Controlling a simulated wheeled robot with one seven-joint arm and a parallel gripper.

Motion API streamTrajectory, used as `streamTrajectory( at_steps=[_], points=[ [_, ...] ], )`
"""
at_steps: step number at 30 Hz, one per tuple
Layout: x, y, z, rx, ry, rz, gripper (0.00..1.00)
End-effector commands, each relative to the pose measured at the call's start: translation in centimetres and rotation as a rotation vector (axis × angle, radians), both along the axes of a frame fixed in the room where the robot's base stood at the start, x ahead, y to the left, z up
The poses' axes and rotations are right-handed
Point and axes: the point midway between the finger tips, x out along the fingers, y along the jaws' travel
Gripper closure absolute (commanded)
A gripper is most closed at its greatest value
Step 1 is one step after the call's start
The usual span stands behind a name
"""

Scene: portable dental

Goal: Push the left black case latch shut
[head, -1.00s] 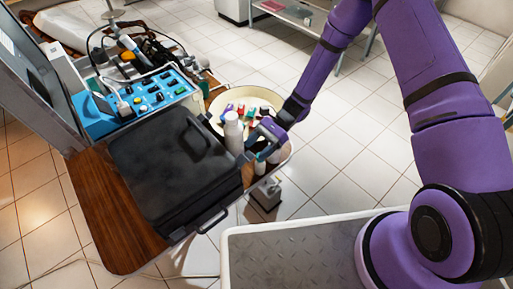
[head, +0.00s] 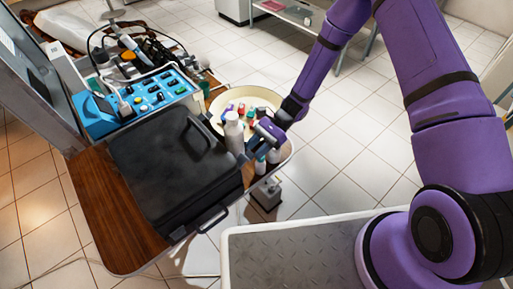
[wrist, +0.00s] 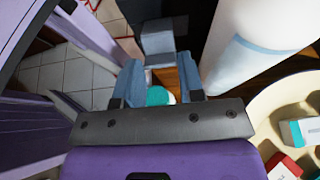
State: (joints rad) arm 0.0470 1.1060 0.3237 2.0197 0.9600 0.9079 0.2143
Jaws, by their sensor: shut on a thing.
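My gripper (head: 262,150) is to the right of the case, low at the table's right edge beside a white bottle (head: 234,133). In the wrist view, my gripper (wrist: 160,88) has its two fingers on either side of a small teal-capped item (wrist: 160,96) and appears shut on it; the fingers partly hide it. The white bottle stands close to the right in the wrist view (wrist: 255,45).
A round cream tray (head: 272,98) with small coloured bottles stands behind my gripper. A blue control box (head: 140,103) and tools lie behind the case. A bare wood strip (head: 105,215) is left of the case. Tiled floor (head: 350,160) is open to the right.

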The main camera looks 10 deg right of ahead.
Motion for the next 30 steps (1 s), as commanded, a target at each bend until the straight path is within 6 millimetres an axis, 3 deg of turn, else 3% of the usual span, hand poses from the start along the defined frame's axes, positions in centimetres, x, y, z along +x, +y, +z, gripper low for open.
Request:
streamTrajectory(
  at_steps=[18, 30],
  points=[
    [-1.1, 1.8, 3.9, -0.398, -0.277, 0.002, 1.0],
    [-2.0, 3.2, 5.1, -0.593, -0.407, 0.001, 1.0]
  ],
)
